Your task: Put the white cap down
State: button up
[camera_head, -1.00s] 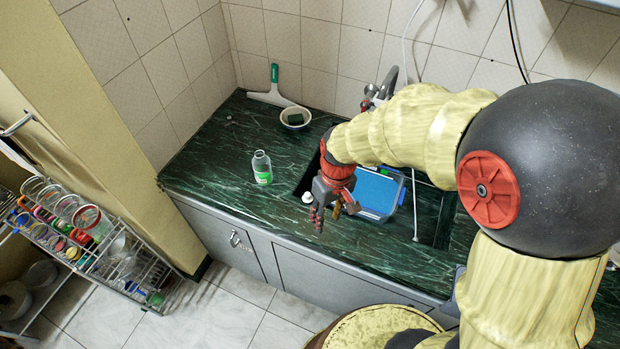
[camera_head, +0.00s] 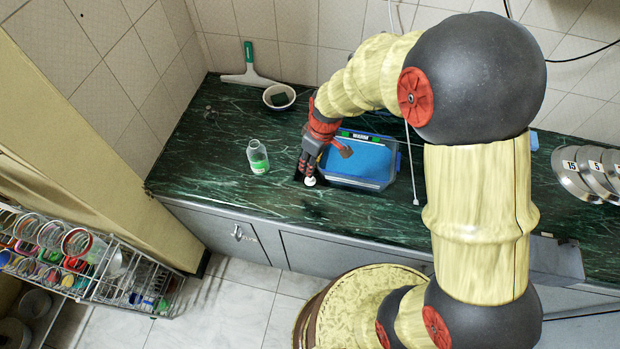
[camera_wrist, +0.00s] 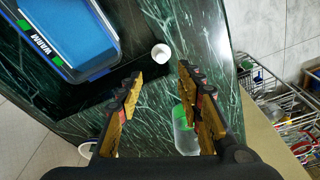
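The small round white cap (camera_head: 310,181) is just below my gripper's fingertips in the head view. In the wrist view the cap (camera_wrist: 161,53) is beyond the fingertips, in line with the gap between them. It appears to rest on the dark green counter (camera_head: 215,192), beside a dark area. My gripper (camera_head: 306,166) points down over the counter. In the wrist view my gripper (camera_wrist: 158,75) has its fingers apart with nothing between the tips. A clear bottle with a green label (camera_head: 258,157) stands left of the gripper; the right finger partly hides it in the wrist view (camera_wrist: 185,132).
A box with a blue top and a WARM label (camera_head: 357,161) is close right of the gripper. A bowl (camera_head: 279,97) and a squeegee (camera_head: 249,70) are at the back. A rack of dishes (camera_head: 85,260) stands lower left. Counter in front of the bottle is clear.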

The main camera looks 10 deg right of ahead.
aim_at(310, 180)
jog(key=f, duration=0.2)
jog(key=f+b, duration=0.1)
jog(key=f, duration=0.2)
jog(key=f+b, duration=0.1)
jog(key=f, duration=0.2)
jog(key=shift+a, duration=0.3)
jog(key=shift+r, duration=0.1)
jog(key=shift+c, duration=1.1)
jog(key=c, duration=0.7)
jog(key=shift+r, duration=0.1)
